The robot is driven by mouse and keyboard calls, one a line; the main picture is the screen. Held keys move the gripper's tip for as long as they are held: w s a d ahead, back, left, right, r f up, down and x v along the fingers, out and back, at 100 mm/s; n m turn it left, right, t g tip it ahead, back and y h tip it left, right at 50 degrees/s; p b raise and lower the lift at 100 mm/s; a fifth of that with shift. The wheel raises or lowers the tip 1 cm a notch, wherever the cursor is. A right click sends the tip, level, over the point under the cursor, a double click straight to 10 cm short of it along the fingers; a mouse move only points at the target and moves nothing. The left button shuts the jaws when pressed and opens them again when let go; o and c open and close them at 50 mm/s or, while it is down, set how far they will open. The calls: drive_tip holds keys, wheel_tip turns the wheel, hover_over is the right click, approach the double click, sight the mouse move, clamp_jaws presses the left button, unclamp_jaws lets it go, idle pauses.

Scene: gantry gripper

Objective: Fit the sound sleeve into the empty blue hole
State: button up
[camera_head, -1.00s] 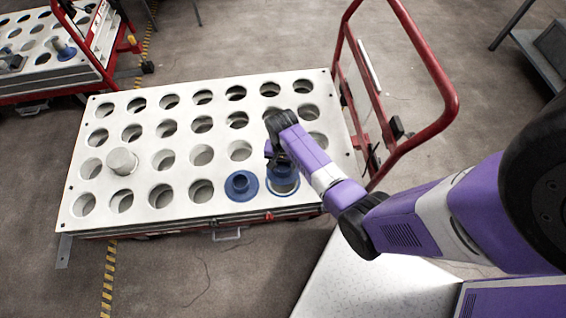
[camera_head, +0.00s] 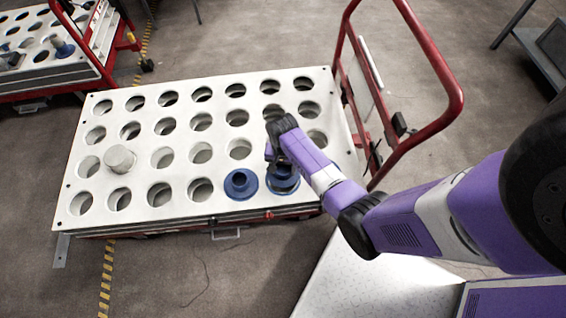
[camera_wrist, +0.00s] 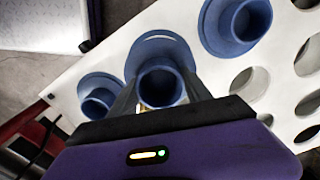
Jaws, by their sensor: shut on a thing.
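My gripper (camera_head: 271,155) is shut on a blue sleeve (camera_wrist: 160,88), which shows between the two fingers in the wrist view. The held sleeve is at a blue-rimmed hole (camera_wrist: 150,52) in the front row of the white board (camera_head: 225,217). A pale crescent shows inside the rim past the sleeve. I cannot tell how deep the sleeve sits. In the head view, a flanged blue sleeve (camera_head: 241,183) stands in the hole just left; it also shows at upper right in the wrist view (camera_wrist: 237,22). Another flanged blue sleeve (camera_wrist: 98,95) stands on the other side, hidden by my arm in the head view.
A pale grey plug (camera_head: 120,158) stands in the board at left. The other visible holes look empty. A red cart handle (camera_head: 452,90) rises at the right. Another red cart (camera_head: 98,72) with a holed board stands at upper left.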

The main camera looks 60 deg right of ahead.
sight(283, 173)
drive_tip(key=shift+f+b, duration=0.75)
drive_tip(key=shift+f, duration=0.6)
drive_tip(key=shift+f+b, duration=0.75)
drive_tip(key=shift+f, duration=0.95)
idle(1.3)
drive_tip(key=o, duration=1.7)
drive_tip(key=shift+c, duration=0.2)
drive_tip(key=shift+r, duration=0.15)
wheel_tip(283, 173, up, 8)
drive_tip(key=shift+f+p, duration=0.2)
drive_tip(key=shift+p, duration=0.85)
